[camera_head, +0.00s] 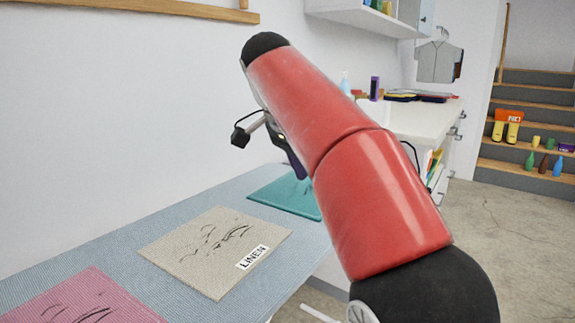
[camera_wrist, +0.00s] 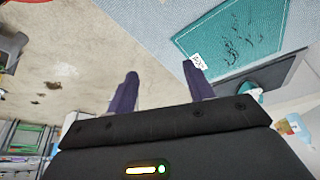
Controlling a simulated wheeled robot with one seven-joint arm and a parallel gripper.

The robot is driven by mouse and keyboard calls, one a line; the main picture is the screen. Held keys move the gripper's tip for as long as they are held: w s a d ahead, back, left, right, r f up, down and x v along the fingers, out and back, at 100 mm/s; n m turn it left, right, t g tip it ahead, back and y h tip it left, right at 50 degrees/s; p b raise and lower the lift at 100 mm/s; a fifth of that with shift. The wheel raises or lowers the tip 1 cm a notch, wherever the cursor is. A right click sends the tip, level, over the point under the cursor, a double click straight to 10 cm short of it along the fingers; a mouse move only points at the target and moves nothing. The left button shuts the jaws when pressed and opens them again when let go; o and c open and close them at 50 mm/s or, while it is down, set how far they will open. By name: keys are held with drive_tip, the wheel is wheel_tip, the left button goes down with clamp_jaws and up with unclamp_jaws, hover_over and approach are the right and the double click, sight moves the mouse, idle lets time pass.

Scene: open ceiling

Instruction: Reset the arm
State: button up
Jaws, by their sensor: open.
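My red arm reaches up across the middle of the head view, with its bend raised above the table. My gripper (camera_wrist: 161,85) shows in the wrist view as two dark purple fingers set well apart, with nothing between them. In the head view it is mostly hidden behind the arm; only a dark purple part shows beside the arm's left side. The gripper is above the table's edge, close to the teal mat, with the floor also under it.
A blue cloth-covered table (camera_head: 100,247) holds a pink mat (camera_head: 85,300), a beige mat marked LINEN (camera_head: 205,250) and a teal mat (camera_head: 285,196). A white counter (camera_head: 425,118) stands behind the arm. Stairs (camera_head: 530,100) with bottles are at right. The floor (camera_head: 520,230) at right is clear.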

drive_tip(key=s+d+f+n+t+y, duration=0.1)
drive_tip(key=s+d+f+n+y, duration=0.1)
drive_tip(key=s+d+f+n, duration=0.6)
drive_tip(key=s+d+f+n+t+y, duration=0.1)
drive_tip(key=s+f+n, duration=0.1)
drive_tip(key=s+f, duration=0.5)
drive_tip(key=s+d+f+n+t, duration=0.1)
drive_tip(key=s+d+f, duration=0.1)
drive_tip(key=s+f, duration=0.4)
wheel_tip(320, 180, down, 2)
drive_tip(key=shift+s+d+f+n+y, duration=0.1)
drive_tip(key=shift+s+d+n+y, duration=0.15)
drive_tip(key=shift+s+n+y, duration=0.15)
